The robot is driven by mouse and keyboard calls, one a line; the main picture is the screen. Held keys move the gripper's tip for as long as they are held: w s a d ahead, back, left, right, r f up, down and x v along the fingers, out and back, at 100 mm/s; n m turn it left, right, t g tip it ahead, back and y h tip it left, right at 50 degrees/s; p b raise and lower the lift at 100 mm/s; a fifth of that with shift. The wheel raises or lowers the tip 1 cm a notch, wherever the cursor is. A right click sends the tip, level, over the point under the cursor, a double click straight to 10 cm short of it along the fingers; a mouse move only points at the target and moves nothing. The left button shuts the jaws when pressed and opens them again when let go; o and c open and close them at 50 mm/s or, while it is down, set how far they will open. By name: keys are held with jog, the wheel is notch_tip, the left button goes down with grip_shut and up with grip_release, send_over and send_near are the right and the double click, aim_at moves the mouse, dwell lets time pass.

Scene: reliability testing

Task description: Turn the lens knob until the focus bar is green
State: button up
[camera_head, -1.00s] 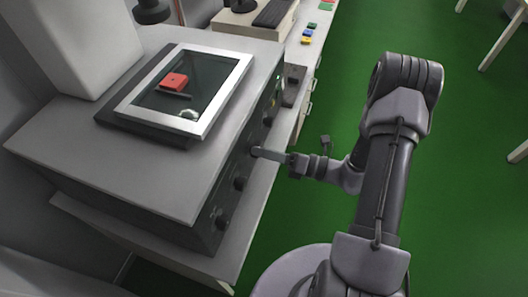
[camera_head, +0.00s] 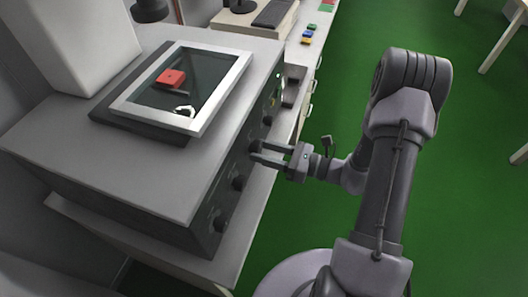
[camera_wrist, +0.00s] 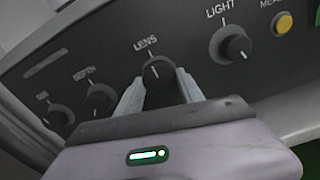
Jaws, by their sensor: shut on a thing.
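The LENS knob (camera_wrist: 157,69) is a black round knob on the dark front panel. In the wrist view it sits between the two grey fingers of my gripper (camera_wrist: 160,80), which is shut on it. In the head view my gripper (camera_head: 254,151) reaches the panel from the right, one finger either side of the knob, which is mostly hidden. A screen (camera_head: 205,75) on top of the machine shows a red block, a dark bar and a small white ring-like mark. I cannot make out a focus bar or its colour.
The DEPTH knob (camera_wrist: 100,99) is close left of my fingers. The LIGHT knob (camera_wrist: 235,46) and a yellow button (camera_wrist: 283,23) are to the right. Green floor (camera_head: 460,170) is open to the right.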

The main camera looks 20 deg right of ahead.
jog(key=shift+n, duration=0.3)
jog(key=o, duration=1.4)
jog(key=p+v, duration=0.4)
jog(key=v, duration=1.3)
jog(key=shift+s+d, duration=0.1)
jog(key=shift+d, duration=0.1)
